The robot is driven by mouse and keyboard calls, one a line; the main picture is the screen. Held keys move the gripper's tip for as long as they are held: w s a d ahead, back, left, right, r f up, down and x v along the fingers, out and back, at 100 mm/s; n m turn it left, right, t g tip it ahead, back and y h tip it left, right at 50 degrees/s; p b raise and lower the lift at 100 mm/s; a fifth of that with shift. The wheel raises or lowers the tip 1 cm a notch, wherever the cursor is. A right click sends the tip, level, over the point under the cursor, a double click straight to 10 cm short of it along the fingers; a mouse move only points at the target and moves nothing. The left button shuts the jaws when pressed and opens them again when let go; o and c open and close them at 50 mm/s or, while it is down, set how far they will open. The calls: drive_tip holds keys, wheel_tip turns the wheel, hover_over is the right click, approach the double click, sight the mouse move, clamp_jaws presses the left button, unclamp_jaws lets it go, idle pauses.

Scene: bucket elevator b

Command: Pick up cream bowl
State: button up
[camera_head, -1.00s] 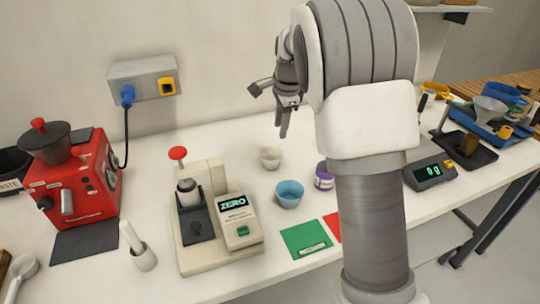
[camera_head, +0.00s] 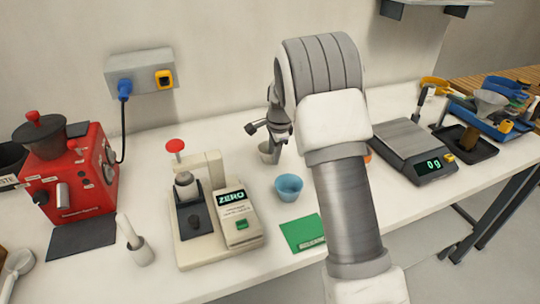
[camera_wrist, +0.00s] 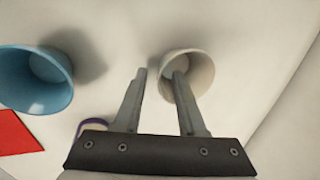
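The cream bowl (camera_head: 265,153) stands on the white table behind the blue bowl, partly hidden by my gripper in the head view. In the wrist view the cream bowl (camera_wrist: 203,68) is upright with its opening towards the camera. My gripper (camera_wrist: 160,74) is open, its two fingers apart. The right fingertip lies over the bowl's opening and the left fingertip is outside its left rim. The head view shows my gripper (camera_head: 274,157) low over the bowl. I cannot tell whether the fingers touch it.
A blue bowl (camera_head: 288,188) stands close in front, also left in the wrist view (camera_wrist: 36,80). A cream press-like device (camera_head: 215,220) and a red machine (camera_head: 80,180) stand left. A scale (camera_head: 415,150) stands right. A green card (camera_head: 303,233) lies near the front edge.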

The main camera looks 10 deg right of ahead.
drive_tip(key=shift+x, duration=1.1)
clamp_jaws()
idle(0.5)
